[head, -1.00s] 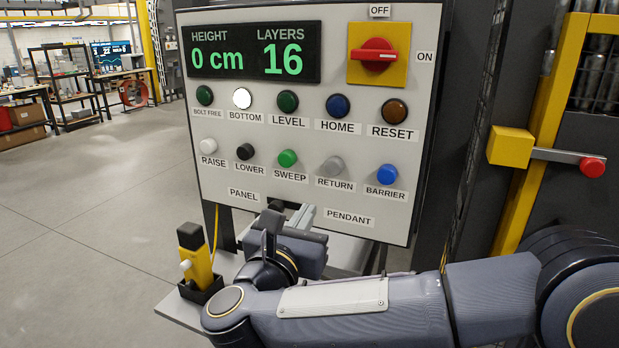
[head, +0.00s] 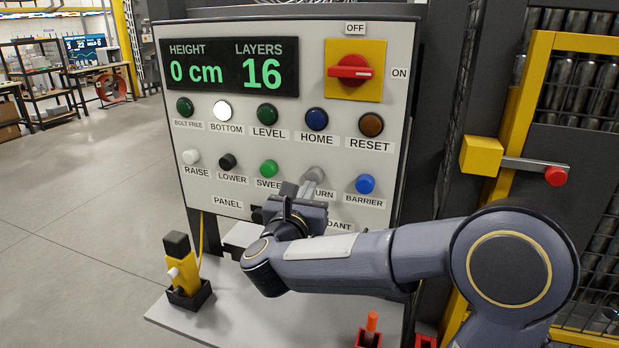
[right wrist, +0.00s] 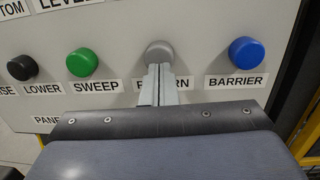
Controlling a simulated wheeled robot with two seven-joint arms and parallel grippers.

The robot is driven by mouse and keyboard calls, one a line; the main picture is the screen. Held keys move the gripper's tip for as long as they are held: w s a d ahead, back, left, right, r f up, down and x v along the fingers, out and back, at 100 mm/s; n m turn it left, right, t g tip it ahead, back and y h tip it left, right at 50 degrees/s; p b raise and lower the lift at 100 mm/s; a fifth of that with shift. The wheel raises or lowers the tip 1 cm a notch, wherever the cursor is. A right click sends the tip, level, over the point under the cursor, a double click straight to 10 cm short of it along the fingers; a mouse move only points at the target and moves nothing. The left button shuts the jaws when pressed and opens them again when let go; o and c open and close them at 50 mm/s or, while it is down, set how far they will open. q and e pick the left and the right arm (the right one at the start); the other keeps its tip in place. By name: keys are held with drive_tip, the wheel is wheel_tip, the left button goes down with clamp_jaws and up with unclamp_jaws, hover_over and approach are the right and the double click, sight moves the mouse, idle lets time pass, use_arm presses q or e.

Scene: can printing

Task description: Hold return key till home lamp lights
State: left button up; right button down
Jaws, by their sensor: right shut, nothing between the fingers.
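The control panel (head: 300,60) faces me. The grey RETURN key (head: 314,174) is in its lower row of buttons, and it also shows in the right wrist view (right wrist: 159,52). My right gripper (head: 307,187) is shut and empty, its fingertips (right wrist: 158,74) right at the RETURN key and overlapping its lower edge in the picture. I cannot tell whether they touch or press it. They hide part of the RETURN label. The HOME lamp (head: 317,120) is dark blue and looks unlit. My left gripper is out of view.
The white BOTTOM lamp (head: 222,111) is lit. The display (head: 230,68) reads 0 cm and 16 layers. The SWEEP key (right wrist: 83,62) and BARRIER key (right wrist: 246,53) flank RETURN. A yellow pendant (head: 181,265) stands on the shelf (head: 215,318) below.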

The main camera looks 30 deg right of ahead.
drive_tip(key=shift+x, duration=0.85)
